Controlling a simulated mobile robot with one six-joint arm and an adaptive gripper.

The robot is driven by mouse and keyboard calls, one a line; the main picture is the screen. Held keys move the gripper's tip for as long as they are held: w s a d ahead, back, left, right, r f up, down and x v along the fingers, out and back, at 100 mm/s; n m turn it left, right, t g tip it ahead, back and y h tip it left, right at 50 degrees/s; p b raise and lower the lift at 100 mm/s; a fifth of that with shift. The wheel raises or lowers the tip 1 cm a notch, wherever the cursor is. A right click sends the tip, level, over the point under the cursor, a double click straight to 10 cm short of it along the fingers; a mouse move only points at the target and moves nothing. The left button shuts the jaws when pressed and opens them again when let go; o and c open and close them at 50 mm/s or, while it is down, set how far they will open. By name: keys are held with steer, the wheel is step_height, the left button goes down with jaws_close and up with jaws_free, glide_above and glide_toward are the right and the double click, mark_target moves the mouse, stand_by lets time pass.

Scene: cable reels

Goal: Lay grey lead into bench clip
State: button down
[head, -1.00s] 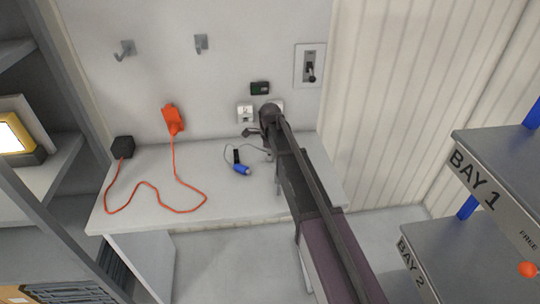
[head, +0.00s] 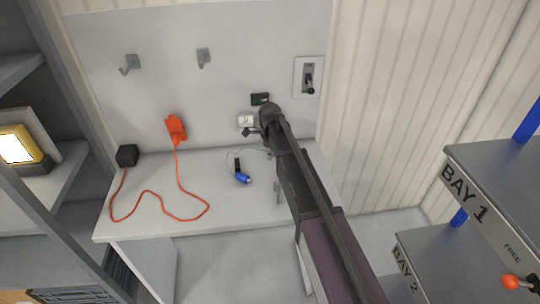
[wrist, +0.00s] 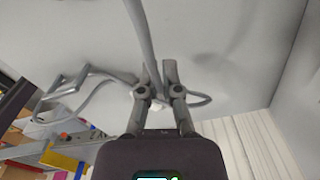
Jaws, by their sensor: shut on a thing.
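The grey lead (wrist: 141,40) runs up the wrist view across my gripper (wrist: 158,78), with a loop to the right of the fingers. My gripper is shut on the grey lead. In the head view the thin grey lead (head: 231,151) arcs above the bench from near my arm towards a blue plug (head: 243,178) lying on the bench. A small black piece (head: 237,164) stands beside the plug; I cannot tell whether it is the bench clip.
The bench (head: 150,225) also holds a black box (head: 127,155) and an orange cord (head: 153,187) with its orange plug (head: 176,129) at the wall. Shelves (head: 490,205) stand right.

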steer(key=shift+r, duration=0.35)
steer(key=shift+a+f, duration=0.1)
steer(key=shift+a, duration=0.05)
steer(key=shift+n, duration=0.9)
steer(key=shift+s+a+f+b, duration=0.35)
steer(key=shift+a+f+b, duration=0.1)
steer(key=shift+a, duration=2.2)
steer(key=shift+s+a+f+b, duration=0.35)
steer(key=shift+a+f+b, duration=0.1)
steer(key=shift+a, duration=2.25)
steer(key=shift+s+a+f+b, duration=0.35)
steer(key=shift+a+f+b, duration=0.1)
steer(key=shift+a, duration=2.2)
steer(key=shift+n, duration=0.3)
steer(key=shift+f+n, duration=0.1)
steer(key=shift+n, duration=0.5)
steer(key=shift+f+b, duration=0.25)
steer(key=shift+b, duration=0.05)
